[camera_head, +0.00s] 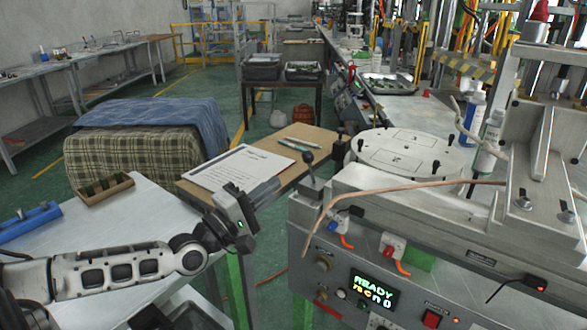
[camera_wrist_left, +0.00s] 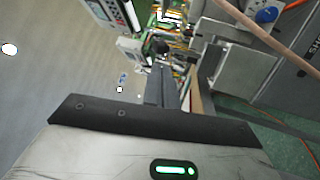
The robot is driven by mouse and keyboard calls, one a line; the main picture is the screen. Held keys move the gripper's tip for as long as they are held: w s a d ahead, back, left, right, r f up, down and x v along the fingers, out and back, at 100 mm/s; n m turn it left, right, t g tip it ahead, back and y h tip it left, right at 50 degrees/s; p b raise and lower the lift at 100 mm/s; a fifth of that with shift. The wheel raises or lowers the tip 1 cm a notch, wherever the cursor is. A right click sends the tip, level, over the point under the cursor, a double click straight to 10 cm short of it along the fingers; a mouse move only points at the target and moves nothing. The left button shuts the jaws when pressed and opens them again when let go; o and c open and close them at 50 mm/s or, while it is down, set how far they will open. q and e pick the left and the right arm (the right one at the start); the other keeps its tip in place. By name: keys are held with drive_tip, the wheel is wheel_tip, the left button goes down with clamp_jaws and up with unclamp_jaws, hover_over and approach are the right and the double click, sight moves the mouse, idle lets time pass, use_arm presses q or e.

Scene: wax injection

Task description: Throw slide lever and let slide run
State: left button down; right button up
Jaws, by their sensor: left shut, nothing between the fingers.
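The wax injection machine (camera_head: 335,255) stands at the right with a green lit display (camera_head: 375,292) reading READY. A lever with a black ball knob (camera_head: 308,158) stands upright on its left front corner; I take it to be the slide lever. My left gripper (camera_head: 272,187) is shut and empty, just left of this lever and apart from it. A pale, flat slide body (camera_head: 400,190) lies along the machine top. My right gripper is not in view.
A paper sheet (camera_head: 238,167) and pens lie on a brown board behind my left gripper. A copper-coloured tube (camera_head: 420,184) arcs over the machine front. A round white plate (camera_head: 410,152) sits behind. A wooden tray (camera_head: 103,188) and blue tool (camera_head: 30,220) lie on the left table.

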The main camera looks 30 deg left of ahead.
sight(304, 160)
use_arm(q)
drive_tip(key=x, duration=0.7)
drive_tip(key=shift+w, duration=0.15)
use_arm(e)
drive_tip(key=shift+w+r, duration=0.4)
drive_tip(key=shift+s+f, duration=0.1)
